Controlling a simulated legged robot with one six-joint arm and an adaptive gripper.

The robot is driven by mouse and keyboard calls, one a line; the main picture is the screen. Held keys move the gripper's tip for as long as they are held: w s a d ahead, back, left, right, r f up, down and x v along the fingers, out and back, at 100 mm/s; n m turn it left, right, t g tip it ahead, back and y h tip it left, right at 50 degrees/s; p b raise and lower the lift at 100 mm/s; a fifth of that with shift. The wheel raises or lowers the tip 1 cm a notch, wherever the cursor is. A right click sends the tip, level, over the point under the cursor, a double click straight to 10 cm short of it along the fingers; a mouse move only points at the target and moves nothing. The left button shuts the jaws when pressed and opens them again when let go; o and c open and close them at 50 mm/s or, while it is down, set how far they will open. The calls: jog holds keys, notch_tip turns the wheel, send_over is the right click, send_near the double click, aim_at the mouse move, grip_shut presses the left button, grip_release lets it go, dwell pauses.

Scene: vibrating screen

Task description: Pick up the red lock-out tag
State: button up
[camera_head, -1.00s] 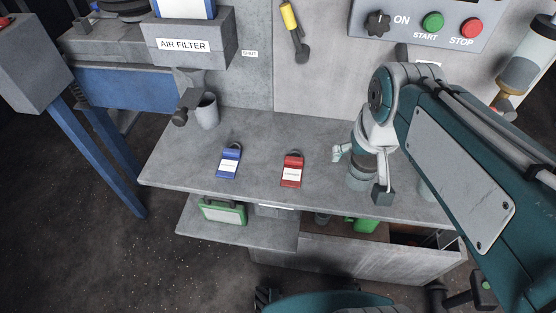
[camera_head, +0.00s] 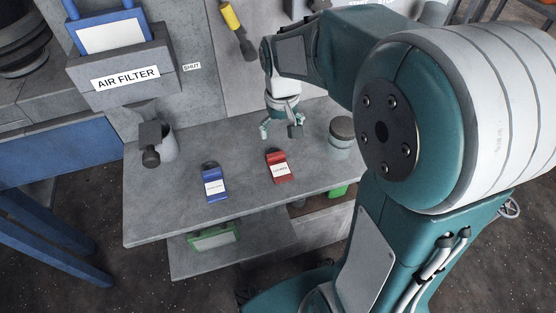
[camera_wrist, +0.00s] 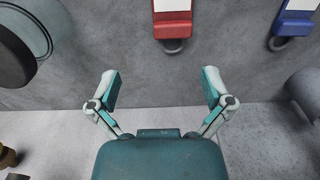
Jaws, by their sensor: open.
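The red lock-out tag (camera_head: 279,168) lies flat on the grey bench, with a white label and a dark shackle toward the wall. It also shows at the top of the wrist view (camera_wrist: 172,20), apart from the fingers. My gripper (camera_head: 282,130) is open and empty, above the bench and just behind the red tag, toward the wall. In the wrist view its two fingers (camera_wrist: 160,90) stand wide apart with only bench between them. A blue lock-out tag (camera_head: 214,184) lies to the left of the red one.
The grey bench (camera_head: 160,205) is clear around the tags. A grey cup (camera_head: 166,143) stands at its left back, and a round grey container (camera_head: 341,136) stands right of my gripper. A green case (camera_head: 213,238) sits on the shelf below. The AIR FILTER box (camera_head: 125,75) is at upper left.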

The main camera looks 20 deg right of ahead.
aim_at(274, 153)
jog(key=shift+a+f, duration=0.2)
jog(key=shift+f, duration=0.5)
jog(key=shift+a+f, duration=0.25)
jog(key=shift+f, duration=0.05)
jog(key=f, duration=0.1)
jog(key=a+f, duration=0.1)
jog(key=f, duration=0.1)
jog(key=shift+w+a, duration=0.1)
jog(key=shift+a, duration=0.2)
jog(key=shift+d+f, duration=0.2)
jog(key=shift+f, duration=0.35)
jog(key=shift+d+f, duration=0.2)
jog(key=shift+f, duration=0.3)
jog(key=shift+d+f, duration=0.15)
jog(key=shift+d, duration=0.1)
jog(key=shift+a, duration=0.35)
jog(key=c, duration=0.9)
